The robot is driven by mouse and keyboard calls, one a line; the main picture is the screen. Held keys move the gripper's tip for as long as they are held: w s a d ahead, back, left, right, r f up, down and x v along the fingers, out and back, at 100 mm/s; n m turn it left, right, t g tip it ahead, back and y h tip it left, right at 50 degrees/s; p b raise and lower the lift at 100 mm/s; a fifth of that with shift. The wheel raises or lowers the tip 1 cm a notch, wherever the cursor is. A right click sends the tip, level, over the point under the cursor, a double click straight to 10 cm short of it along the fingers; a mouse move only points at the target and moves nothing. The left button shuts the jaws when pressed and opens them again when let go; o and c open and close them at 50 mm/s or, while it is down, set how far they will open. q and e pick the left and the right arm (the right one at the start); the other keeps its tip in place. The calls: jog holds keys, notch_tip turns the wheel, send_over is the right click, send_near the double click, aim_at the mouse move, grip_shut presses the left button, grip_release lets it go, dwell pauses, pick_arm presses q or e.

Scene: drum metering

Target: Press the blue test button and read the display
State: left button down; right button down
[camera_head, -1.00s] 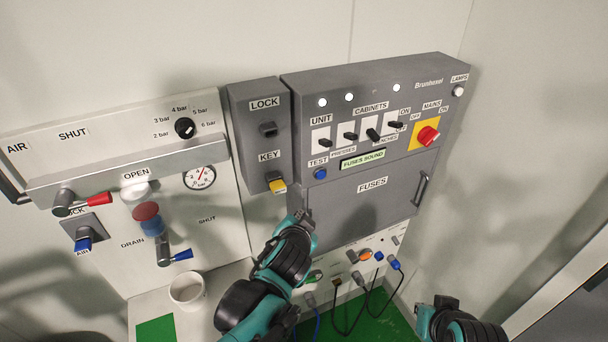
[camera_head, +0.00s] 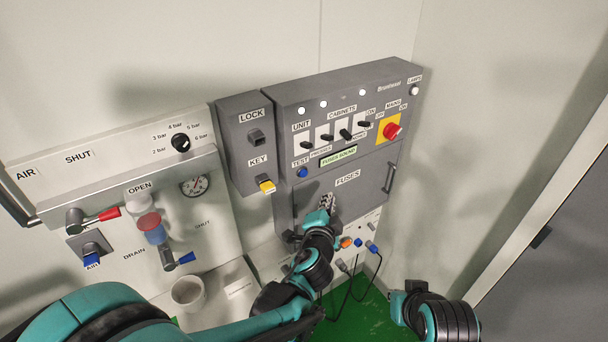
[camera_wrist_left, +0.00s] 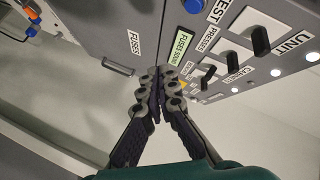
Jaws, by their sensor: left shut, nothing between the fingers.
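The blue test button (camera_head: 302,172) sits under the TEST label on the grey panel. It also shows at the top edge of the left wrist view (camera_wrist_left: 193,5). The display (camera_head: 338,156) is lit pale green and reads FUSES SOUND; it shows in the left wrist view (camera_wrist_left: 180,47) too. My left gripper (camera_head: 327,202) is shut and empty, in front of the FUSES door (camera_head: 365,187), below and right of the button and apart from it. In the left wrist view its fingertips (camera_wrist_left: 160,76) meet. My right gripper (camera_head: 404,288) is low at the right; its jaws are unclear.
Switches and a red mains knob (camera_head: 392,131) sit above the door, with a door handle (camera_head: 389,178) at its right. A yellow key (camera_head: 267,186) is at the left. A white cup (camera_head: 187,293) stands below the air panel. Cables hang below the door.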

aim_at(304, 173)
pick_arm(q)
jog(key=w+a, duration=0.5)
jog(key=w, duration=0.2)
jog(key=shift+w+a, duration=0.1)
jog(key=shift+a, duration=0.05)
dwell(1.5)
jog(key=shift+w+a, duration=0.15)
jog(key=shift+w, duration=0.1)
jog(key=shift+w+a+b, duration=0.3)
jog(key=shift+w+b, duration=0.05)
dwell(0.7)
jog(key=shift+s+d, duration=0.55)
jog(key=shift+s, duration=0.15)
dwell(0.3)
